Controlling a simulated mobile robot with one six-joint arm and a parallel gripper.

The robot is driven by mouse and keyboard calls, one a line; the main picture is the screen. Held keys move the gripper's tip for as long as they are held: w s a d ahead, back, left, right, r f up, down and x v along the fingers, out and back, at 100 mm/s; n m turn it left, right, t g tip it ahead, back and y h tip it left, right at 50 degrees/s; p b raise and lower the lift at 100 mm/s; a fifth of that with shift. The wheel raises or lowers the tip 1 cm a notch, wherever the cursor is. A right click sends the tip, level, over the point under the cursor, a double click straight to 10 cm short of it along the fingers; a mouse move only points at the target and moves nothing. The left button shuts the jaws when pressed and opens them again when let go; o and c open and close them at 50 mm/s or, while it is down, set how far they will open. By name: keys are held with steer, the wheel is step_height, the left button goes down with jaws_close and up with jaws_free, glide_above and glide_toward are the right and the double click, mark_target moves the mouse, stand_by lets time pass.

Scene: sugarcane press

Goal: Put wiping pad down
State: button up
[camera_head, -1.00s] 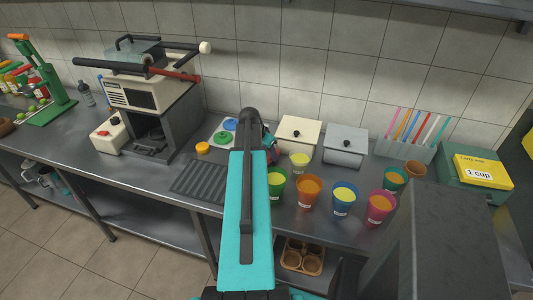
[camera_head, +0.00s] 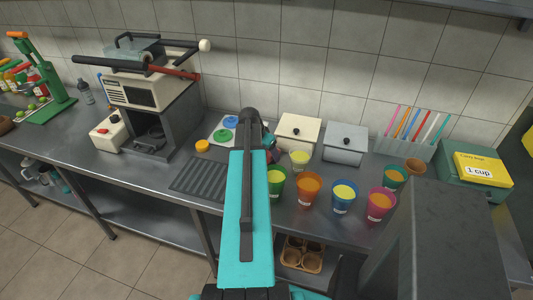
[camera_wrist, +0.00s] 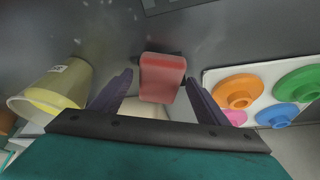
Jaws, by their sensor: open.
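The wiping pad, a red block (camera_wrist: 162,78), shows in the wrist view at the centre, between my fingertips. My gripper (camera_wrist: 159,80) is open, with a dark finger on each side of the pad and a visible gap on both sides. The pad appears to rest on the grey counter, though its underside is hidden. In the head view my arm covers most of this spot, and my fingertips cannot be made out there.
A yellow-filled cup (camera_wrist: 55,88) stands close left of my gripper in the wrist view. A white board with coloured discs (camera_wrist: 258,82) lies to the right. In the head view, two lidded boxes (camera_head: 299,128) stand behind, and several filled cups (camera_head: 308,188) stand right of my arm.

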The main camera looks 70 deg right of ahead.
steer(key=shift+r, duration=0.1)
steer(key=shift+r, duration=0.15)
steer(key=b+v, duration=0.2)
steer(key=v, duration=1)
stand_by(0.3)
steer(key=shift+w+r, duration=0.1)
stand_by(0.6)
